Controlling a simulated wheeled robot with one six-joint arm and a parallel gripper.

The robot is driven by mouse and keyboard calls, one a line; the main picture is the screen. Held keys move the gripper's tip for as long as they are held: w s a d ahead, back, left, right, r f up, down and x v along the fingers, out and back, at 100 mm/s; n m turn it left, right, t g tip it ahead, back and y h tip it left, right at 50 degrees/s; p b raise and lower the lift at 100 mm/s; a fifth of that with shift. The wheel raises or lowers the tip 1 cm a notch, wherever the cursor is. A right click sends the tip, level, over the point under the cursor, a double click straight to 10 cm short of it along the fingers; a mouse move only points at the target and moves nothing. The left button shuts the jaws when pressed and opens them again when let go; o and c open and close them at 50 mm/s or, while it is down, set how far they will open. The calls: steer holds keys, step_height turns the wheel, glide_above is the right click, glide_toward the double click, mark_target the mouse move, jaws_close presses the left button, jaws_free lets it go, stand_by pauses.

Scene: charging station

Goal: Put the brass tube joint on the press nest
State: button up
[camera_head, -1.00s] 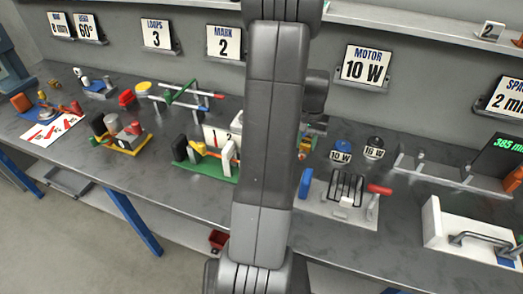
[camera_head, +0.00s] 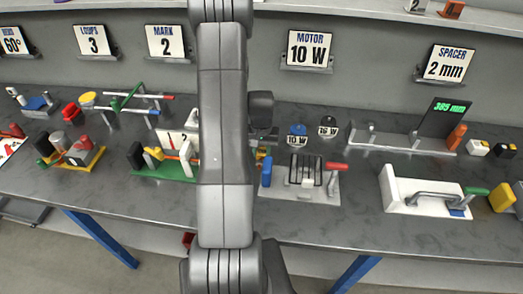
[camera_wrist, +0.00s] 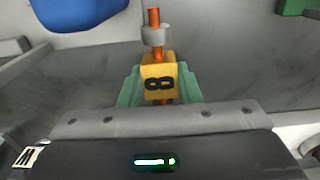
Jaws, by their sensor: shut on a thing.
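In the wrist view my gripper (camera_wrist: 160,88) has its two green fingers shut on the sides of a brass-yellow block marked with a dark figure, which I take as the brass tube joint (camera_wrist: 159,68). A copper-coloured tube with a grey collar (camera_wrist: 155,36) sticks out of its far end, and a little copper shows below it. In the head view my arm hides most of the gripper; a small yellow part (camera_head: 261,154) shows just right of the arm. I cannot tell for sure which fixture is the press nest.
A grey fixture with black bars and a red handle (camera_head: 333,167) stands right of my arm. A green-based fixture (camera_head: 178,170) is left of my arm. The bench front is mostly bare.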

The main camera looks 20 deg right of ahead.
steer(key=shift+f, duration=0.15)
steer(key=o, duration=1)
